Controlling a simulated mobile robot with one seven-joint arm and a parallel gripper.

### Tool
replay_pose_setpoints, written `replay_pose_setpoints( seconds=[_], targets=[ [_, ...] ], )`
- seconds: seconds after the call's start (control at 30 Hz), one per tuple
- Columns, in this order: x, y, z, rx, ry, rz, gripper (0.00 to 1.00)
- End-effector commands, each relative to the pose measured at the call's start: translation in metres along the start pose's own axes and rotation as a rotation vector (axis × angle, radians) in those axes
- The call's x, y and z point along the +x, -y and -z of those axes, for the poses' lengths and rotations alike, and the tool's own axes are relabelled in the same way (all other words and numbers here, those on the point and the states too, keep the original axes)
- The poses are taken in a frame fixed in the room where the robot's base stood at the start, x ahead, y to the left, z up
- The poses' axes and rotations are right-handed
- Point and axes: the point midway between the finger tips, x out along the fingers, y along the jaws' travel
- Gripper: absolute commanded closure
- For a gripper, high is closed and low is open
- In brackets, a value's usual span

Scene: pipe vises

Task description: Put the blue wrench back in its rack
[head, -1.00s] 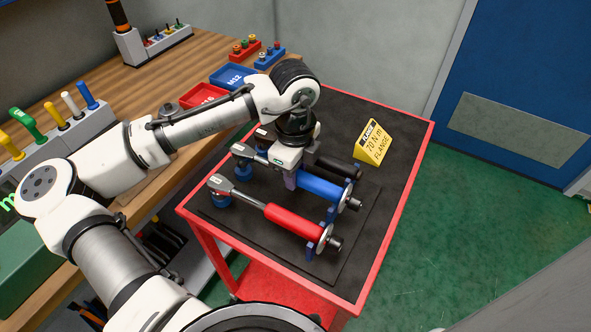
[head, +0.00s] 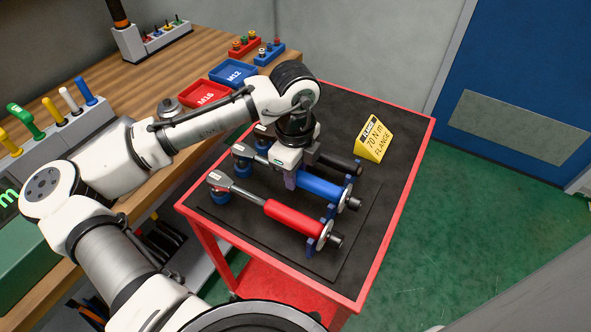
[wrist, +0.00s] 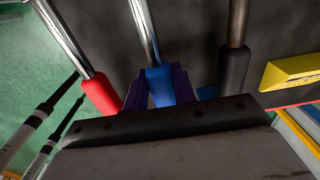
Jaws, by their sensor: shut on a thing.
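The blue wrench (head: 320,186) lies between the red and black wrenches on the cart's rack, its handle end over a blue upright support (head: 336,211) and its head over a round blue rest (head: 241,164). My gripper (head: 290,181) points down and is shut on the blue wrench near the head end of its handle. In the wrist view the purple fingers (wrist: 159,88) stand on both sides of the blue handle (wrist: 160,85). Whether the wrench touches its supports is hard to tell.
The red wrench (head: 293,218) lies in front and the black wrench (head: 338,164) behind, both close by. A yellow flange sign (head: 374,139) stands on the red cart (head: 427,150). The bench at left holds a red tray (head: 207,94) and a blue tray (head: 232,72).

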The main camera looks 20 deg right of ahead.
Motion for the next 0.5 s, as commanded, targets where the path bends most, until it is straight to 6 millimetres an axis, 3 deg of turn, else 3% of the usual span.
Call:
replay_pose_setpoints(
  seconds=[0.5],
  targets=[
    [0.0068,0.0001,-0.0002,0.0,0.001,0.001,1.0]
  ],
)
